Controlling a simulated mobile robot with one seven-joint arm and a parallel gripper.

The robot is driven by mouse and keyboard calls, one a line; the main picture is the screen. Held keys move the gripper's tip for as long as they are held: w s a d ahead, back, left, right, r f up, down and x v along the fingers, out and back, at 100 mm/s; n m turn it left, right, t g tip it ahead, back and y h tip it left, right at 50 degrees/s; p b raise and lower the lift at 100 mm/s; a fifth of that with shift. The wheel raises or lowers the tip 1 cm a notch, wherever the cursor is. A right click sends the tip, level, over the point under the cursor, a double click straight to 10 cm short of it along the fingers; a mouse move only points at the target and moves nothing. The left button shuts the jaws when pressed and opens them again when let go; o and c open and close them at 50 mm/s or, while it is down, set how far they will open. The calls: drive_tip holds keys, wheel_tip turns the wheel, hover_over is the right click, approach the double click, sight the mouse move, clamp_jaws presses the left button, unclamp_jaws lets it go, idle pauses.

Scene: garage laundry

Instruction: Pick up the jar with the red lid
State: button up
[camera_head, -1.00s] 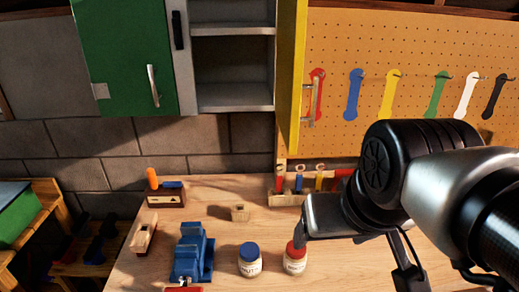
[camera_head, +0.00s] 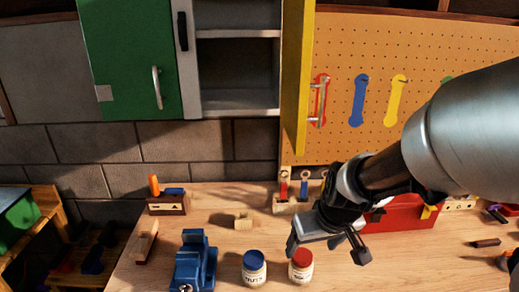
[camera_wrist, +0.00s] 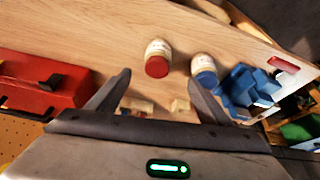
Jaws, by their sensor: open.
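The jar with the red lid (camera_head: 301,266) stands upright on the workbench, near the front edge of the head view. It also shows in the wrist view (camera_wrist: 158,58), beyond the fingertips and between their lines. A similar jar with a blue lid (camera_head: 254,268) stands upright just to its left in the head view; it shows in the wrist view too (camera_wrist: 205,68). My gripper (camera_head: 328,249) is open and empty, behind and above the red-lidded jar and apart from it. In the wrist view its two fingers (camera_wrist: 160,84) are spread wide.
A blue vise (camera_head: 193,262) stands left of the jars. A red toolbox (camera_head: 400,214) sits right of my gripper, at the back. A small wooden block (camera_head: 243,222) lies behind the jars. An open yellow cabinet door (camera_head: 296,80) hangs above the bench.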

sight(303, 260)
drive_tip(key=b+x, duration=0.3)
drive_tip(key=x, duration=0.7)
drive_tip(key=shift+s+d, duration=0.1)
drive_tip(key=b+x, duration=0.1)
drive_tip(key=x, duration=0.2)
drive_tip(key=b+x, duration=0.1)
drive_tip(key=x, duration=0.1)
drive_tip(key=shift+d+f+b, duration=0.1)
drive_tip(key=shift+d+b, duration=0.15)
drive_tip(key=shift+b, duration=0.05)
drive_tip(key=c, duration=1.4)
